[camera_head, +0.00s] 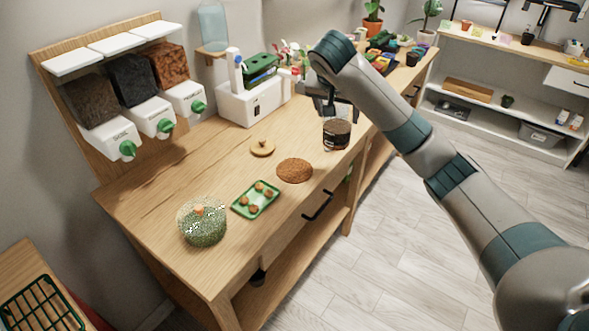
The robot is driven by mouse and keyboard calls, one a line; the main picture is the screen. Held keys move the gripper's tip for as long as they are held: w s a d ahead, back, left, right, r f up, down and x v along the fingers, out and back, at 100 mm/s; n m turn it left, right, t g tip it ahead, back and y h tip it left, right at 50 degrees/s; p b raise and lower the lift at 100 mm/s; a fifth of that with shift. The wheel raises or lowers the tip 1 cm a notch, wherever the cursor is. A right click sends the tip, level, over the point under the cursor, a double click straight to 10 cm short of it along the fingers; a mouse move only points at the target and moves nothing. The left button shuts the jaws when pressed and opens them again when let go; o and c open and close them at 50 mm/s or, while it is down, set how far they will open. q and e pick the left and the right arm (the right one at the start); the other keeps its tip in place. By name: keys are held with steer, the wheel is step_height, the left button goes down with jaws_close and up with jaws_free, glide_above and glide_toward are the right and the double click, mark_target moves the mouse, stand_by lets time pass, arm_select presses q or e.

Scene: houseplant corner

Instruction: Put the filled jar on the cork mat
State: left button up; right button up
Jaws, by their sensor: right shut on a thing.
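The filled jar (336,136) is a small clear jar with dark contents, and it looks upright. My right gripper (336,113) comes down from above and is shut on the jar's upper part. The round brown cork mat (294,171) lies bare on the wooden bench, to the left of and nearer than the jar. The jar is apart from the mat. I cannot tell whether the jar's base touches the bench or hangs above it. My left gripper is not in view.
A round wooden lid (262,148) lies behind the mat. A green tray (240,207) with several small orange-brown things and a green dome-shaped thing (204,229) stand nearer. A white machine (268,98) and soil dispensers (115,138) stand along the back. Bare bench lies around the mat.

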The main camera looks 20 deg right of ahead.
steer(key=shift+a, duration=0.1)
steer(key=w+a+f+p, duration=0.3)
steer(key=a+f, duration=0.3)
steer(key=a, duration=0.4)
steer(key=shift+w+a+f+p, duration=0.25)
steer(key=shift+w+f+p, duration=0.15)
steer(key=shift+w, duration=0.5)
step_height(320, 180, down, 4)
steer(key=shift+p, duration=0.85)
